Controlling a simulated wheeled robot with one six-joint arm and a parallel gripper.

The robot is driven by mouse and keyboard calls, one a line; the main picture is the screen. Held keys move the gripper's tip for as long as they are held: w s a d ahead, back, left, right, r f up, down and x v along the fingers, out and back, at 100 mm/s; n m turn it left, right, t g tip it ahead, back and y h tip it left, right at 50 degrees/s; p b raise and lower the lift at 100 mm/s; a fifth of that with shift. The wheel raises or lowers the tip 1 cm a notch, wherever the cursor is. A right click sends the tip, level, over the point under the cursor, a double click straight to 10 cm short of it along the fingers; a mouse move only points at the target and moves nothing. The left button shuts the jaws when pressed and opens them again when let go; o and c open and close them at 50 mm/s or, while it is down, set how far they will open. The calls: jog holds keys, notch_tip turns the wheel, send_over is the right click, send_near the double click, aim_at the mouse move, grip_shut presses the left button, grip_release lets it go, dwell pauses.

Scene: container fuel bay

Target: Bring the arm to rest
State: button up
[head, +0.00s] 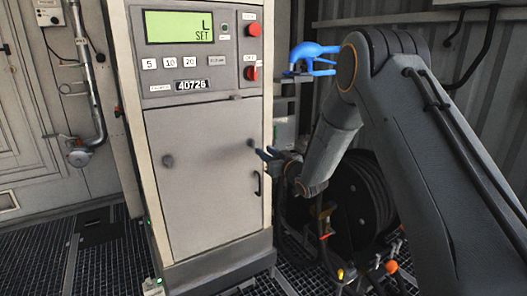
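My arm reaches in from the right, bent at the elbow, and its forearm slopes down to the left. My gripper (264,153) is at its end, in front of the right edge of the grey fuel dispenser (205,185). It is small and dark here, and I cannot tell whether its fingers are apart. I see nothing held in it. A blue fuel nozzle (308,54) sits in a holder on the dispenser's right side, above my gripper and apart from it. My elbow stands close to the nozzle's right end in the picture.
The dispenser has a green display (179,27) reading "L SET", a red button (253,29) and a red knob (251,73). A black hose reel (362,195) stands behind my forearm. A wall pipe (90,90) runs at left. Grated floor (100,255) is clear at left.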

jog(key=shift+d, duration=0.1)
jog(key=s+d+m+g+h+p, duration=0.45)
jog(key=s+d+g+h, duration=0.35)
jog(key=s+d, duration=1.05)
jog(key=s+d+m+g+h+p, duration=0.1)
jog(key=s+d+g, duration=0.1)
jog(key=s, duration=1.4)
jog(key=s+d+m+g+h+p, duration=0.1)
jog(key=s+g, duration=0.4)
jog(key=s, duration=1.2)
jog(key=shift+d+r+p, duration=0.25)
jog(key=shift+d+p, duration=0.15)
jog(key=shift+d, duration=0.45)
jog(key=shift+r, duration=0.15)
jog(key=shift+w, duration=0.1)
